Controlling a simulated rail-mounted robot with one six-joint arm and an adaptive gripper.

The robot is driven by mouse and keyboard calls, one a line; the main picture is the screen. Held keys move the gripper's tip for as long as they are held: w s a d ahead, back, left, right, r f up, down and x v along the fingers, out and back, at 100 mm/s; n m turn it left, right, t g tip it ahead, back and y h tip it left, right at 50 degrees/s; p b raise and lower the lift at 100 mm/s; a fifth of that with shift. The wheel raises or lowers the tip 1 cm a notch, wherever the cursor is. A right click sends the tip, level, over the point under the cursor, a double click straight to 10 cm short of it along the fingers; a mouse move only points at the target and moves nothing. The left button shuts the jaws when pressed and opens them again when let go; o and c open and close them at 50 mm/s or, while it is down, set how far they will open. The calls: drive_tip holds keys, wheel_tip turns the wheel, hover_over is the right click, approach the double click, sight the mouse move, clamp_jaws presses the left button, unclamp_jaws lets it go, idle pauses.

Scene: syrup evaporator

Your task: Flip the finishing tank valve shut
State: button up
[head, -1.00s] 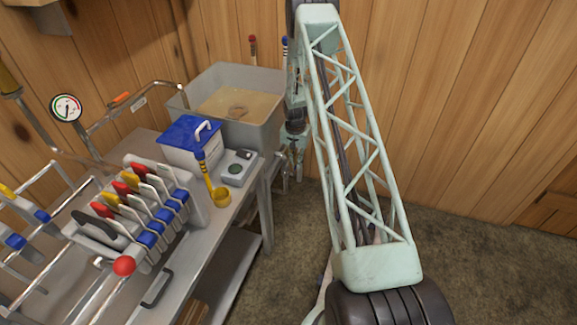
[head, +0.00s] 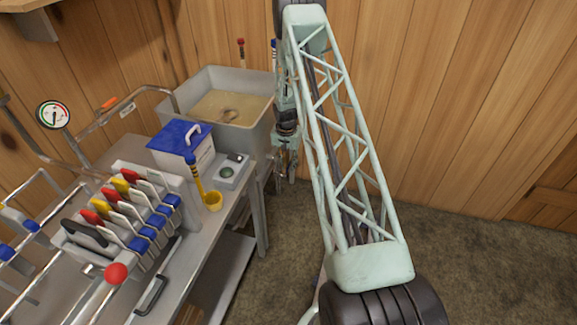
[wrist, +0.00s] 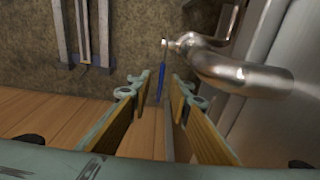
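The finishing tank (head: 245,137) is the grey open tank of tan liquid at the back of the bench. In the wrist view its pale wall (wrist: 262,50) is at the right, with a shiny curved metal spout (wrist: 235,72) coming off it. A valve handle with a blue grip (wrist: 161,84) extends from the spout's end and shows between my fingertips. I cannot tell whether it touches either finger. My gripper (wrist: 160,88) is open, a finger on each side of the handle. In the head view my gripper (head: 284,165) is small beside the tank's right side, and the valve is hard to make out.
A rack of coloured handles (head: 125,215) is nearer. The carpeted floor (head: 480,260) at the right is clear.

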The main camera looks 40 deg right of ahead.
sight(288, 168)
wheel_tip(288, 168, up, 12)
drive_tip(key=a, duration=0.1)
drive_tip(key=shift+s+f, duration=0.15)
drive_tip(key=shift+s, duration=0.15)
idle(0.6)
idle(0.3)
